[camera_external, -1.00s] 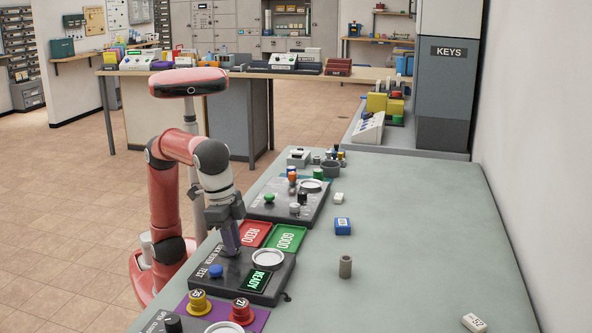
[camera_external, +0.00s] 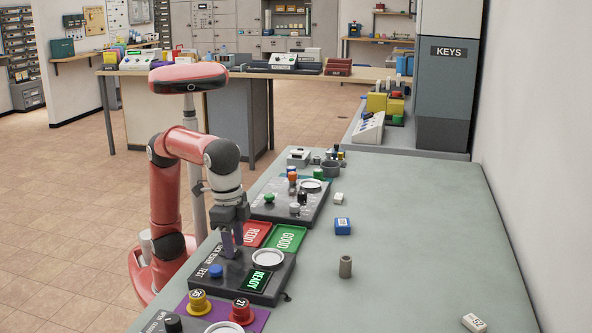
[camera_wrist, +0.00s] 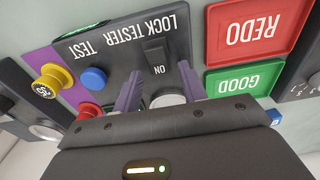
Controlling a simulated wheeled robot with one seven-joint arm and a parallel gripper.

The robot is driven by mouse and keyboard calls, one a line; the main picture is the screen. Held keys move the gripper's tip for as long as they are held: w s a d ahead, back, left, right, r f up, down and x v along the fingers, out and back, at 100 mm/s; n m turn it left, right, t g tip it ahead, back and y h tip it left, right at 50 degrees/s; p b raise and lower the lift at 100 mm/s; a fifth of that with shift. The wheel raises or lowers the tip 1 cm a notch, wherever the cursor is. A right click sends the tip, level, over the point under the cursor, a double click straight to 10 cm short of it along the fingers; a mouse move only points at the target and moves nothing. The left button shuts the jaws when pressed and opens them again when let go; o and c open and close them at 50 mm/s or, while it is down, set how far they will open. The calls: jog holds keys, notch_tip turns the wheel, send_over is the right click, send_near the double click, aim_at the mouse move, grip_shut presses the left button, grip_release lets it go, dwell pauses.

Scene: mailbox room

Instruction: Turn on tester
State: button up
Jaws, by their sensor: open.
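The lock tester (camera_external: 238,279) is a dark panel on the bench. It carries a blue TEST button (camera_external: 216,271), a round pale dish (camera_external: 267,258) and a green-lit READY display (camera_external: 262,280). In the wrist view the lock tester (camera_wrist: 120,55) shows a black switch (camera_wrist: 156,52) with ON printed beside it, and the blue button (camera_wrist: 94,78). My gripper (camera_external: 228,251) points down over the far left part of the panel. In the wrist view my gripper (camera_wrist: 160,72) is open, with its purple fingers on either side of the switch area. I cannot tell whether they touch it.
Red REDO (camera_external: 254,234) and green GOOD (camera_external: 287,239) trays lie just beyond the tester. Yellow (camera_external: 199,302) and red (camera_external: 242,310) knobs stand on a purple mat in front.

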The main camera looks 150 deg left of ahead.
notch_tip(320, 180, up, 8)
jog(key=shift+s+d+f, duration=0.15)
dwell(0.3)
